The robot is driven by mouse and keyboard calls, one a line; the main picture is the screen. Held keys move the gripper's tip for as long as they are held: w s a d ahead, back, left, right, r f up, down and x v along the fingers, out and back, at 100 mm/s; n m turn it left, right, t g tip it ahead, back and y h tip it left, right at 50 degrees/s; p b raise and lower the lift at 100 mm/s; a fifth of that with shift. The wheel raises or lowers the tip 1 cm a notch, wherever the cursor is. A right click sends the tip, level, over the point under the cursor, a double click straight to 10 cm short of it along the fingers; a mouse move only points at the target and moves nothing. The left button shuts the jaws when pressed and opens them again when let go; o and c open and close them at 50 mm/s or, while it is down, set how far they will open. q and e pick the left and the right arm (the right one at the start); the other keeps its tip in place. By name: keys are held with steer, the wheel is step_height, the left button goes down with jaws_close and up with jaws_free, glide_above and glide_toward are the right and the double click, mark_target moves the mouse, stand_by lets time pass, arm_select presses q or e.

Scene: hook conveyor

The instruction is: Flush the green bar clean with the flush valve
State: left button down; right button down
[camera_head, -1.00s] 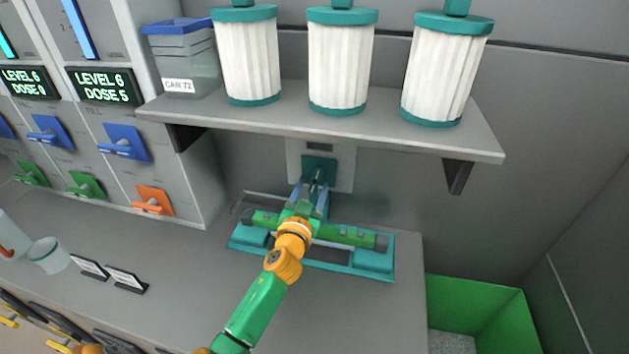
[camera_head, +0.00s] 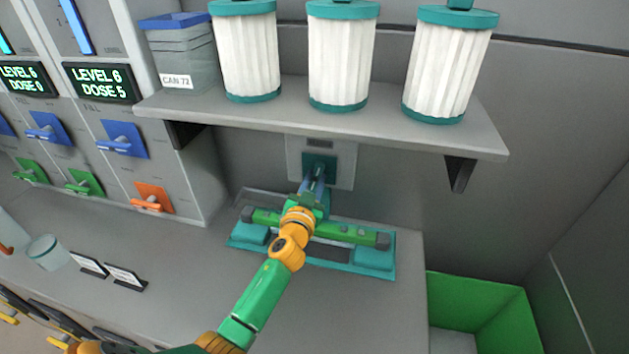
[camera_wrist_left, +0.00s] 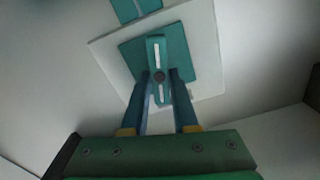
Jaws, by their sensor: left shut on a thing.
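The flush valve (camera_head: 321,163) is a teal square on a pale wall plate, under the shelf. In the left wrist view its upright teal lever (camera_wrist_left: 155,48) has a dark round pivot. My left gripper (camera_head: 319,172) is in front of the valve. Its blue fingers, also in the left wrist view (camera_wrist_left: 159,77), lie on either side of the lever and are shut on it. The green bar (camera_head: 350,233) lies along a teal cradle (camera_head: 375,262) on the counter below. My left arm hides part of the bar. My right gripper is not in view.
A grey shelf (camera_head: 330,121) with white ribbed filters (camera_head: 340,55) and a can (camera_head: 185,62) overhangs the valve. A dispenser panel with coloured levers stands left. A green bin (camera_head: 480,305) is at the lower right.

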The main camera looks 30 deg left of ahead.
arm_select(q)
steer(key=m, duration=1.1)
steer(key=shift+d, duration=0.1)
steer(key=shift+m, duration=1.6)
steer(key=shift+w, duration=0.1)
steer(key=c, duration=0.9)
jaws_free()
steer(key=shift+o, duration=1.1)
steer(key=shift+f, duration=0.2)
